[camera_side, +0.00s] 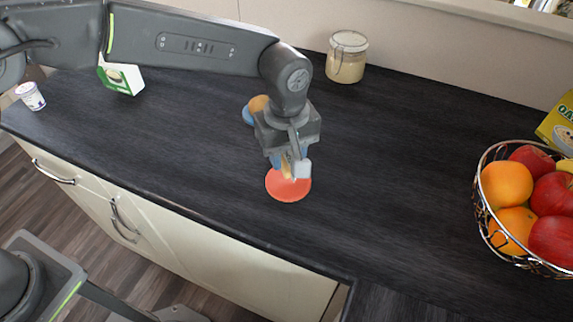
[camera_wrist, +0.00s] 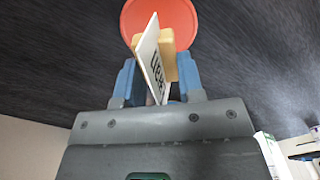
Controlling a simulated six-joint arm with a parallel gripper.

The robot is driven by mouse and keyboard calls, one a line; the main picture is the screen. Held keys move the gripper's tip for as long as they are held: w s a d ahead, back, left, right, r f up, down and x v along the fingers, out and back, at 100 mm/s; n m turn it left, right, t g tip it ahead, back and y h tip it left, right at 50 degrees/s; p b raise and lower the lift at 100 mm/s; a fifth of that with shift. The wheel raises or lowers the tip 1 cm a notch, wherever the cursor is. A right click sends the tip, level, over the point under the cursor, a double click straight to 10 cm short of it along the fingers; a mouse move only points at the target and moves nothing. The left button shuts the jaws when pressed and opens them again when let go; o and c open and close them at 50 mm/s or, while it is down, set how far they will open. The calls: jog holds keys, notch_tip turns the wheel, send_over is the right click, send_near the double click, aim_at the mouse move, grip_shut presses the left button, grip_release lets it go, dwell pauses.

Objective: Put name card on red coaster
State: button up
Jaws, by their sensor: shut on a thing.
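The name card is a white plate with black lettering and a pale wooden block. It shows in the side view (camera_side: 302,169) and in the wrist view (camera_wrist: 150,55). My gripper (camera_side: 289,167) is shut on it, with the blue fingers on either side in the wrist view (camera_wrist: 157,78). The red coaster (camera_side: 288,191) is a flat round disc on the dark counter. In the side view the card and fingers overlap its upper part. In the wrist view the coaster (camera_wrist: 180,14) shows beyond the card. I cannot tell whether the card touches it.
A blue disc (camera_side: 247,116) with an orange-tan thing (camera_side: 258,103) lies behind my gripper, partly hidden. A glass jar (camera_side: 346,58) stands at the back. A wire fruit basket (camera_side: 485,214) is at the right. A carton (camera_side: 122,79) and small cup (camera_side: 31,96) are at the left.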

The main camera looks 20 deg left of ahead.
aim_at(286, 168)
jog(key=shift+f, duration=1.95)
jog(key=shift+f, duration=0.15)
jog(key=o, duration=0.9)
notch_tip(286, 168, up, 12)
jog(key=shift+r, duration=0.2)
jog(key=shift+a, duration=0.1)
